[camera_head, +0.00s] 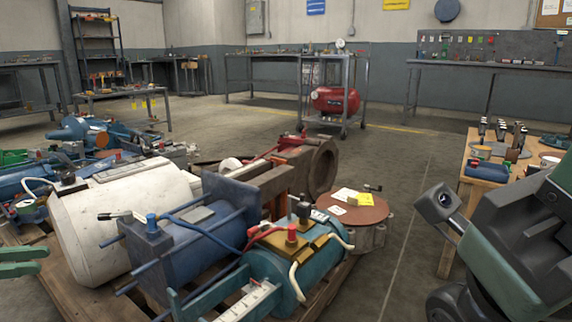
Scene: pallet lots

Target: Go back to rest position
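My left gripper (44,261) comes in at the left edge of the head view. Only its two green fingers show, with a narrow gap between them and nothing held. It is beside the white cylindrical tank (85,240), left of it in the picture; I cannot tell the exact distance. A dark grey and green arm part of mine fills the lower right corner.
A wooden pallet (328,285) ahead carries the tank, a blue cylinder unit (190,250), a teal cylinder (270,272) and other machine parts. A wooden table (453,222) with tools stands right. A cart with a red compressor (335,101) stands behind. Floor between is clear.

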